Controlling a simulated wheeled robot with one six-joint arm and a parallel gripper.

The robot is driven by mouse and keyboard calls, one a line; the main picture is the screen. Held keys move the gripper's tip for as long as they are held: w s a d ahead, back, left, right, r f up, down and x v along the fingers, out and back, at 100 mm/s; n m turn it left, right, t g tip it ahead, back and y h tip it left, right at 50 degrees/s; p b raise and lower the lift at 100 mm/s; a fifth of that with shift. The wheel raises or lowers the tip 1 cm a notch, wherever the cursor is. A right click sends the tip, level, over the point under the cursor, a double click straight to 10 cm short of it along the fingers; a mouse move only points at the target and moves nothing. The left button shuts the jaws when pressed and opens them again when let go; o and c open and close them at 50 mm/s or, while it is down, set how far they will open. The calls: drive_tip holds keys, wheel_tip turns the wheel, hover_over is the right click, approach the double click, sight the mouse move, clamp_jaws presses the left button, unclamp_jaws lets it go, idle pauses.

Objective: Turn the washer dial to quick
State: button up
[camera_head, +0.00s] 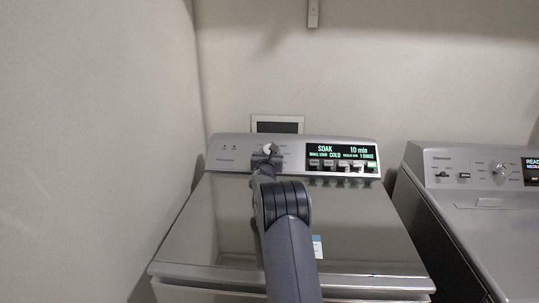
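The washer (200,222) is a grey top-loader with its lid down. Its dial (270,148) is a small light knob on the left part of the control panel. The display (342,152) to the right of the dial reads SOAK, 10 min, COLD. My gripper (268,157) is at the front of the dial, at the end of my dark grey arm. It covers the lower part of the dial. The fingers are too small and hidden to tell whether they are open or touch the dial.
A row of buttons (344,167) lies below the display. A second machine (480,205) with its own knob (499,170) stands at the right. A wall (100,140) is close on the left. A framed wall plate (277,124) sits behind the panel.

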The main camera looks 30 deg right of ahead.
drive_tip(key=shift+a+r+m+h+p, duration=0.15)
drive_tip(key=shift+m+h+p, duration=0.15)
drive_tip(key=shift+m+p, duration=0.15)
drive_tip(key=shift+w+g+p, duration=0.1)
drive_tip(key=shift+g+p, duration=0.2)
drive_tip(key=shift+p, duration=0.05)
drive_tip(key=m+g+h+p, duration=0.1)
drive_tip(key=m, duration=0.1)
drive_tip(key=m+g+h+p, duration=0.1)
drive_tip(key=m+p, duration=0.1)
drive_tip(key=shift+w+a+r+g, duration=0.1)
drive_tip(key=shift+w+a+g, duration=0.05)
drive_tip(key=shift+g, duration=0.15)
drive_tip(key=shift+w+m+g+h+p, duration=0.15)
drive_tip(key=shift+m+g+h+p, duration=0.3)
drive_tip(key=shift+m+g+p, duration=0.75)
drive_tip(key=shift+w+m+g+h+p, duration=0.1)
drive_tip(key=shift+m+g+h+p, duration=0.4)
drive_tip(key=shift+m+g, duration=1.3)
drive_tip(key=shift+m+g+p, duration=0.3)
drive_tip(key=shift+m+p, duration=0.1)
drive_tip(key=shift+m, duration=0.55)
drive_tip(key=o, duration=1)
drive_tip(key=shift+c, duration=0.2)
drive_tip(key=shift+a, duration=0.15)
